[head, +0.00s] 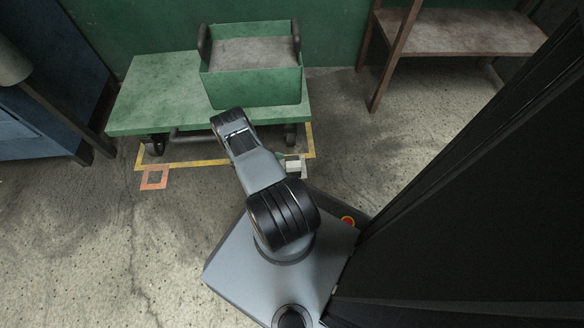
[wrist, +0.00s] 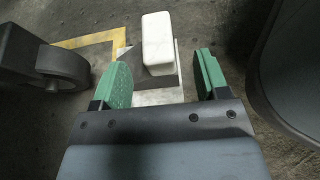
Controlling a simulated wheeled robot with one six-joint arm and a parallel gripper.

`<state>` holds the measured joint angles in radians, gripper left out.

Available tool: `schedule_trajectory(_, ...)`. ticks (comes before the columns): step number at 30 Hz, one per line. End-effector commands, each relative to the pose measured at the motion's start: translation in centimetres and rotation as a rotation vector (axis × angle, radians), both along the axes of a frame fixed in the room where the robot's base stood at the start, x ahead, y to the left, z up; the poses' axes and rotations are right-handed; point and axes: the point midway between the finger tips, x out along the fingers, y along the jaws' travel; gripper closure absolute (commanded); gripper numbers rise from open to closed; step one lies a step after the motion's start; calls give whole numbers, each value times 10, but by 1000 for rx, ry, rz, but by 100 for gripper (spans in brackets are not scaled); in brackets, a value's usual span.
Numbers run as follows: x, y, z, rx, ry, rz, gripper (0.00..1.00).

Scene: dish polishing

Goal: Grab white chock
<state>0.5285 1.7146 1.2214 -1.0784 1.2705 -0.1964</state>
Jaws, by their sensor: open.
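The white chock (wrist: 157,38) is a pale block with rounded edges, in the upper middle of the wrist view. It is just beyond the gap between my fingers, with a grey face below its white top. In the head view the white chock (head: 293,164) shows small beside my arm, near the right corner of the yellow floor line. My gripper (wrist: 164,62) is open and empty, with one green finger pad on each side. Neither pad visibly touches the chock. My arm hides most of the gripper in the head view.
A green cart (head: 155,90) on wheels carries a green open box (head: 255,92). Yellow tape (head: 190,163) edges the cart's spot. In the wrist view a dark caster wheel (wrist: 62,67) stands left of my gripper. A wooden shelf (head: 465,35) stands back right.

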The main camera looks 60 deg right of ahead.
Motion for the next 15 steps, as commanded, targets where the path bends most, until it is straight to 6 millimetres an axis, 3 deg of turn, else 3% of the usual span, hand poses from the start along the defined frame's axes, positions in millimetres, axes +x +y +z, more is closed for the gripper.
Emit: schedule_trajectory(15,-33,-27,-23,1,-1,1,32)
